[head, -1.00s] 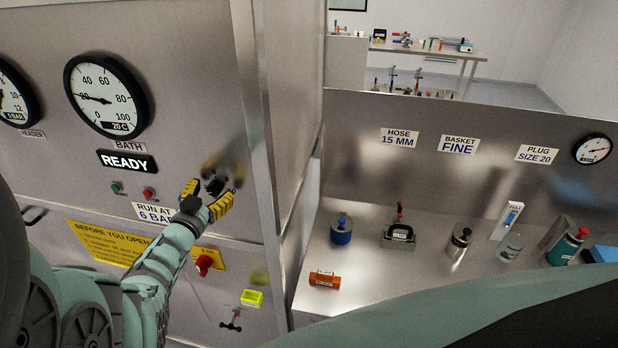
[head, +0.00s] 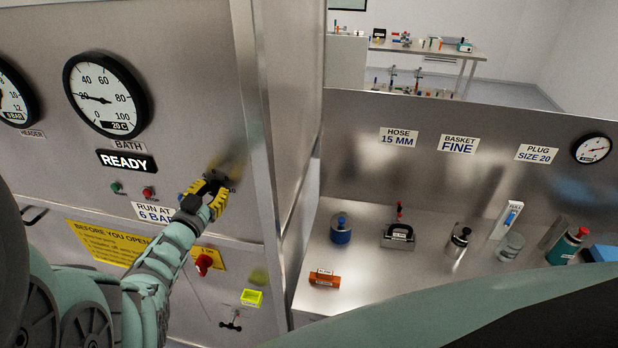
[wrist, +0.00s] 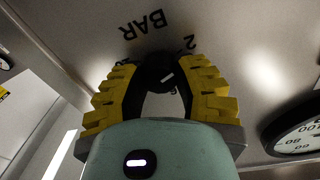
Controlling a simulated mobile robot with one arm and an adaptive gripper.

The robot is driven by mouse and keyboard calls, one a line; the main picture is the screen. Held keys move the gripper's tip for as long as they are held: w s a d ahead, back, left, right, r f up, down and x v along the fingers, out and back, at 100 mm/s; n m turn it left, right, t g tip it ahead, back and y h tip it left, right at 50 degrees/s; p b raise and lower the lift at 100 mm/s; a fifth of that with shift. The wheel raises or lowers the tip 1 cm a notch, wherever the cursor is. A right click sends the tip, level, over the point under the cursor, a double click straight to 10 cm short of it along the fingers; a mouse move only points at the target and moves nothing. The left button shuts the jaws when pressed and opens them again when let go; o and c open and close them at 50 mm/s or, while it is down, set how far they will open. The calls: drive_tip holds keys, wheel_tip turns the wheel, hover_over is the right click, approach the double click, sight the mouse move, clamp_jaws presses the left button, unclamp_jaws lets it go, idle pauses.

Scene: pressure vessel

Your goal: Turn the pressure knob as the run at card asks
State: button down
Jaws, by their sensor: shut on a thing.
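The black pressure knob (wrist: 156,72) is on the steel panel, with a white mark on its face and "BAR" and a "2" printed beside it in the wrist view. My gripper (head: 214,185) is at the panel in the head view, its yellow-padded fingers closed around the knob from both sides. The gripper (wrist: 160,85) hides part of the knob and most of its scale. The run at card (head: 153,212) reads "6 BAR" below and left of the knob, its right end partly covered by my gripper.
The bath gauge (head: 105,96) and a READY display (head: 127,161) are on the panel to the left. Green (head: 117,187) and red (head: 148,193) buttons sit below. A red knob (head: 204,262) is under my gripper. The right-hand bench holds several fittings.

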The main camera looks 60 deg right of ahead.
drive_tip(key=shift+f, duration=0.1)
drive_tip(key=shift+s+f+m+b, duration=0.1)
drive_tip(key=shift+m+b, duration=0.5)
drive_tip(key=shift+m, duration=0.1)
drive_tip(key=m+b, duration=0.2)
drive_tip(key=m, duration=0.1)
drive_tip(key=shift+f, duration=0.1)
drive_tip(key=m+b, duration=0.5)
drive_tip(key=m, duration=0.1)
drive_tip(key=shift+y, duration=0.3)
drive_tip(key=m+b, duration=0.5)
drive_tip(key=m, duration=0.1)
drive_tip(key=shift+m, duration=0.3)
drive_tip(key=m+b, duration=0.2)
drive_tip(key=shift+m+t, duration=0.3)
drive_tip(key=shift+r+m+b, duration=0.3)
drive_tip(key=shift+m+b, duration=0.4)
